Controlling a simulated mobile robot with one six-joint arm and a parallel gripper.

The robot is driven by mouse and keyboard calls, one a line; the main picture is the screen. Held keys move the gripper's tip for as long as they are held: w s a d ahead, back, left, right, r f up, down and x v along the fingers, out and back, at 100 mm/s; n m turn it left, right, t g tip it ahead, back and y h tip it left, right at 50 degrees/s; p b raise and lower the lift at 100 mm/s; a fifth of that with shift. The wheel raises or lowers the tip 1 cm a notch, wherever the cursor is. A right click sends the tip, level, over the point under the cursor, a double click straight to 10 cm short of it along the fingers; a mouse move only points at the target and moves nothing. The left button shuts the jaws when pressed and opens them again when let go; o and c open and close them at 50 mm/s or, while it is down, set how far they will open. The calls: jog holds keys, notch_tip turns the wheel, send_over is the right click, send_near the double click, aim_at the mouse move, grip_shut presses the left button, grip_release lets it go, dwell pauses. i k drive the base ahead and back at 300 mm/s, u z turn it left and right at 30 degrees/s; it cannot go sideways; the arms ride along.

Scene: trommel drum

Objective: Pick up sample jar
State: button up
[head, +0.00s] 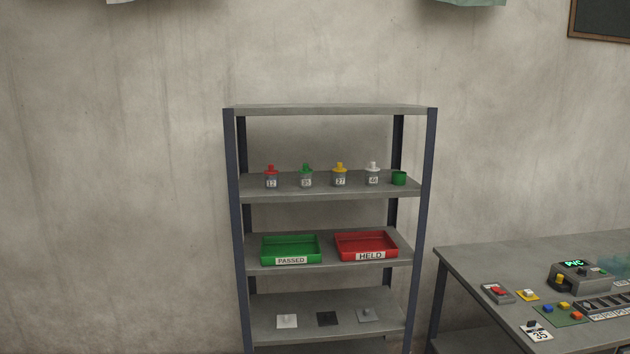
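Several small sample jars stand upright in a row on the second shelf from the top of a grey metal rack (331,110). From left to right there is a red-topped jar (271,178) labelled 12, a green-topped jar (306,177), a yellow-topped jar (340,176) labelled 27, and a white-topped jar (373,175). The labels on the green-topped and white-topped jars are too small to read surely. My gripper is not in view.
A green cup (399,178) stands right of the jars. Below are a green PASSED tray (291,249) and a red HELD tray (366,246). Small plates lie on the lower shelf. A table (460,262) with devices is at right. The rack's posts flank the shelves.

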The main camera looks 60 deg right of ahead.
aim_at(305, 180)
jog(key=z, duration=0.65)
jog(key=i, duration=0.85)
jog(key=z, duration=0.5)
